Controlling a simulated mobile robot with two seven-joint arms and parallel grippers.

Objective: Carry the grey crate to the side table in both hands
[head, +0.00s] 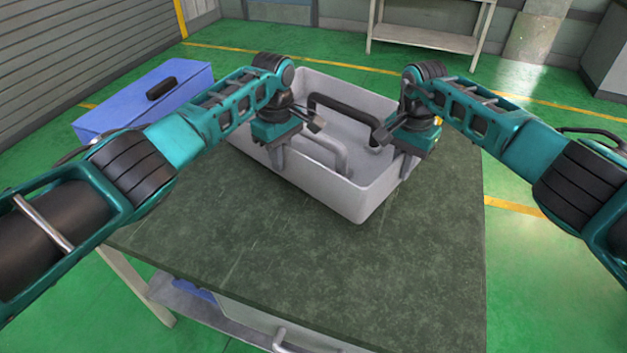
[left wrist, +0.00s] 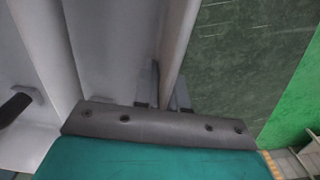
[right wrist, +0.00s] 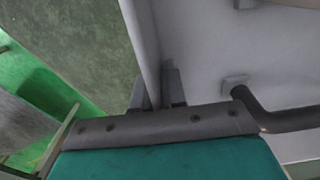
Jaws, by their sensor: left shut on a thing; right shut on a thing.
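The grey crate (head: 360,200) is an open box over the far part of the dark green work table (head: 300,265). It looks level; I cannot tell surely whether its base touches the top. My left gripper (head: 278,158) is shut on its left wall, and my right gripper (head: 404,165) is shut on its right wall. In the left wrist view the fingers (left wrist: 165,90) straddle the crate wall (left wrist: 177,50). In the right wrist view the fingers (right wrist: 156,90) straddle the opposite wall (right wrist: 143,45). The grippers hide parts of the rim.
A dark handle (head: 343,101) and a grey handle-like bar (head: 318,143) show inside the crate. A blue box (head: 190,95) with a black grip stands left of it. A pale table (head: 425,38) stands at the back. Green floor is open to the right.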

